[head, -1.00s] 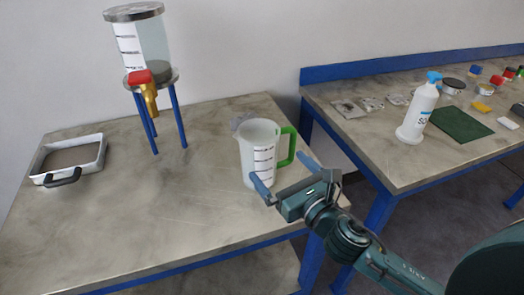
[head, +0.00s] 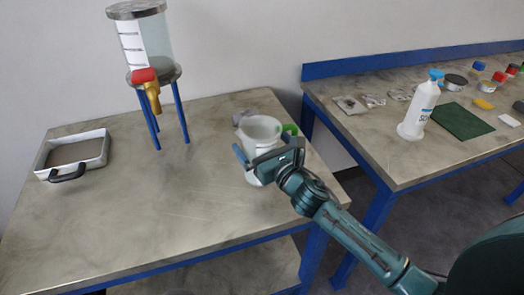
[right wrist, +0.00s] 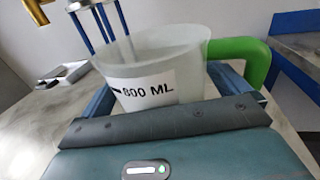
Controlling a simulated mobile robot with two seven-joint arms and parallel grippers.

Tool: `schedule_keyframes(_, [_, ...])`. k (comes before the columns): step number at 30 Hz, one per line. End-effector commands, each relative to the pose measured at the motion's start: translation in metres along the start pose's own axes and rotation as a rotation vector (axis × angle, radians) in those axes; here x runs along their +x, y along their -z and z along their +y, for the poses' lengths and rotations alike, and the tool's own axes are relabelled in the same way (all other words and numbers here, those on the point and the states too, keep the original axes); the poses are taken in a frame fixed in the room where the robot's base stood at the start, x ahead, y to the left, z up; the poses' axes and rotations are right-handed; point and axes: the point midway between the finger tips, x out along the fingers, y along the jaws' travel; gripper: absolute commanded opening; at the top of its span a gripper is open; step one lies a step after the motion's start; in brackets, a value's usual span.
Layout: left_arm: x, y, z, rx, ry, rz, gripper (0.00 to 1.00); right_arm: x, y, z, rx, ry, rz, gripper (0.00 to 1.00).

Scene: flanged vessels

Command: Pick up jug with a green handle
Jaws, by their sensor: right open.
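A translucent white jug (head: 261,128) with a green handle stands upright on the near table, towards its right side. In the right wrist view the jug (right wrist: 180,65) is directly ahead, with an "800 ML" label facing me. Its green handle (right wrist: 250,55) is at the right. The right gripper (right wrist: 165,95) is open, with a blue finger on either side of the jug's body. Whether the fingers touch it cannot be told. My left gripper is out of view.
A clear tank (head: 142,45) with a red and brass tap stands on a blue-legged stand behind left. A white tray (head: 73,155) lies at the left. A grey object (head: 241,117) sits behind the jug. A second table (head: 375,135) holds a white bottle (head: 420,105) and a green mat (head: 460,120).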

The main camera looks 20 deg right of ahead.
Motion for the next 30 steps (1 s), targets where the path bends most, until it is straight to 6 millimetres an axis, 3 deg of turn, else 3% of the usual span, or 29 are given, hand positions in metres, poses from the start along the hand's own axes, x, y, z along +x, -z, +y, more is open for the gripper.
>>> schedule_keyframes(2, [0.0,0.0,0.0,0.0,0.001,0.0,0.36,0.0,0.0,0.0,0.0,0.0,0.0,1.0])
schedule_keyframes(18, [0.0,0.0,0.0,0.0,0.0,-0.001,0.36,-0.001,0.0,0.0,0.0,0.0,0.001,0.56])
schedule_keyframes(26, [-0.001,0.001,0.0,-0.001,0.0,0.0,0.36,0.0,-0.005,-0.001,-0.001,0.0,-0.004,0.56])
schedule_keyframes(30, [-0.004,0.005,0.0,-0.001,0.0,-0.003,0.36,0.0,-0.025,-0.001,-0.004,-0.002,-0.008,0.56])
